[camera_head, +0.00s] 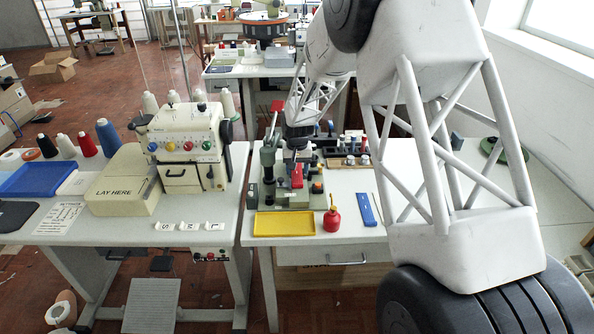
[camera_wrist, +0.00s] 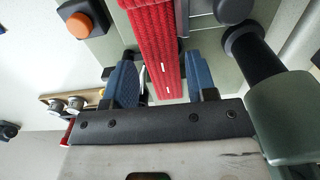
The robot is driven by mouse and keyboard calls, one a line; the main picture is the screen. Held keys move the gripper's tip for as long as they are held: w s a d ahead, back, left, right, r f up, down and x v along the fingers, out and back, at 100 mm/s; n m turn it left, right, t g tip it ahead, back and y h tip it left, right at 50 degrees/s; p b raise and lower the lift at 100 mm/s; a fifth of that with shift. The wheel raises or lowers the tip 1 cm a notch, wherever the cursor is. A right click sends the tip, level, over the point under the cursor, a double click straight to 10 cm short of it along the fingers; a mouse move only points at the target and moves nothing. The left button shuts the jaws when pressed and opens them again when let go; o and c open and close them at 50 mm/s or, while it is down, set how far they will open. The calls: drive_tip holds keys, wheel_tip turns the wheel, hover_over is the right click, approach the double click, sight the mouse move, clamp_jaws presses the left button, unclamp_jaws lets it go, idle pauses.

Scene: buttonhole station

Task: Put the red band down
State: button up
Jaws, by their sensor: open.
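The red band (camera_wrist: 158,40) is a ribbed red strip that runs from the top of the wrist view down between my gripper's two blue fingers. In the head view the red band (camera_head: 297,172) shows as a small red patch at the green buttonhole machine (camera_head: 268,165). My gripper (camera_wrist: 163,82) is open, with one finger on each side of the band. A gap shows between the band and the left finger; the right finger is close to the band, and I cannot tell if it touches. In the head view the fingertips are too small to make out.
A yellow tray (camera_head: 284,223), a red oil can (camera_head: 332,216) and a blue object (camera_head: 367,209) lie at the table's front. A cream block marked LAY HERE (camera_head: 124,192) stands on the left table. A black cylinder (camera_wrist: 262,55) and an orange button (camera_wrist: 79,25) flank the band.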

sight(298, 177)
wheel_tip(298, 177, up, 12)
drive_tip(key=shift+f, duration=0.15)
idle(0.4)
idle(0.7)
drive_tip(key=s+d+r, duration=0.3)
drive_tip(key=s+r, duration=0.2)
drive_tip(key=s, duration=0.3)
drive_tip(key=s+d+r+t, duration=0.1)
drive_tip(key=s+d+r, duration=0.35)
drive_tip(key=s, duration=0.45)
drive_tip(key=s+d+r, duration=0.3)
drive_tip(key=s+r, duration=0.3)
drive_tip(key=s, duration=0.2)
drive_tip(key=s+d+f, duration=0.1)
drive_tip(key=s+d, duration=0.1)
drive_tip(key=s, duration=1.1)
drive_tip(key=s+d+t, duration=0.1)
drive_tip(key=s+d, duration=0.2)
drive_tip(key=s, duration=1)
drive_tip(key=shift+s+f+t, duration=0.3)
drive_tip(key=shift+s+f, duration=0.05)
drive_tip(key=shift+s, duration=0.05)
